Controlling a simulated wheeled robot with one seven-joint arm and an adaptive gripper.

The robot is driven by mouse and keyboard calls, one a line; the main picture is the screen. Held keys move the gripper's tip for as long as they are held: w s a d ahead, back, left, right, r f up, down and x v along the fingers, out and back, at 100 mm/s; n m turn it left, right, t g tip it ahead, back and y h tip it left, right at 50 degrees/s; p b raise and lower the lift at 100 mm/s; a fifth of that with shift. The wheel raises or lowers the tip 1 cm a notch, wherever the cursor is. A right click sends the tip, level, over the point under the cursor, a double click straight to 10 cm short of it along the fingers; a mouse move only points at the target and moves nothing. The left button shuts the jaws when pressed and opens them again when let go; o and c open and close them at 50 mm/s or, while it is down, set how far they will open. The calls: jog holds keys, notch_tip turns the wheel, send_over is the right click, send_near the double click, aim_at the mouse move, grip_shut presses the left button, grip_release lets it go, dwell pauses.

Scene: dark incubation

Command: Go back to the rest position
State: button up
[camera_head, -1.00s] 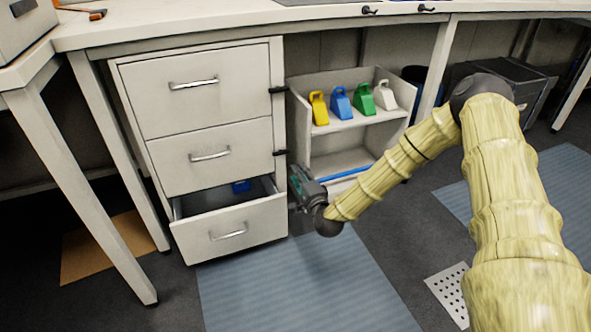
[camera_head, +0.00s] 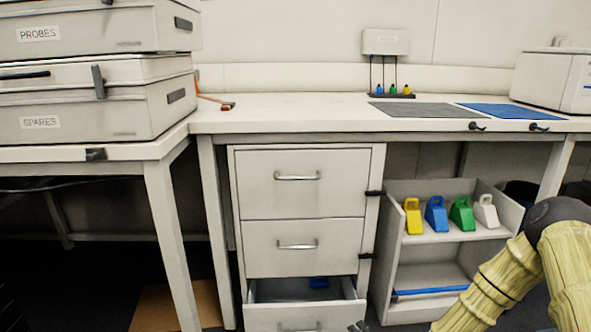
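My arm enters at the lower right in the head view. Only a dark tip of my gripper's end (camera_head: 359,326) shows at the bottom edge, by the right side of the open bottom drawer. Its fingers are out of the frame. The bottom drawer (camera_head: 302,318) of the white cabinet (camera_head: 300,190) stands pulled out, with a blue object (camera_head: 318,282) inside. The two drawers above it are shut.
A shelf unit (camera_head: 433,238) right of the cabinet holds yellow, blue, green and white scoop-like items. The bench top (camera_head: 300,108) runs above, with a grey mat (camera_head: 425,109) and a blue mat (camera_head: 515,111). Cases labelled PROBES and SPARES stack at left.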

jog(key=s+a+f+n+g, duration=0.2)
jog(key=s+f+n+g, duration=0.3)
jog(key=s, duration=0.6)
jog(key=s+a+f+n+g, duration=0.25)
jog(key=s+f, duration=0.35)
jog(key=s, duration=0.5)
jog(key=s+d+n+g+h, duration=0.1)
jog(key=s+d+n+g, duration=0.15)
jog(key=s, duration=0.75)
jog(key=s+d+n+g+h, duration=0.2)
jog(key=s+d+g, duration=0.2)
jog(key=s, duration=0.6)
notch_tip(320, 180, up, 38)
jog(key=p, duration=3.8)
jog(key=shift+w+f+t, duration=0.15)
jog(key=shift+f+t, duration=0.05)
jog(key=shift+t, duration=0.1)
jog(key=shift+c, duration=0.4)
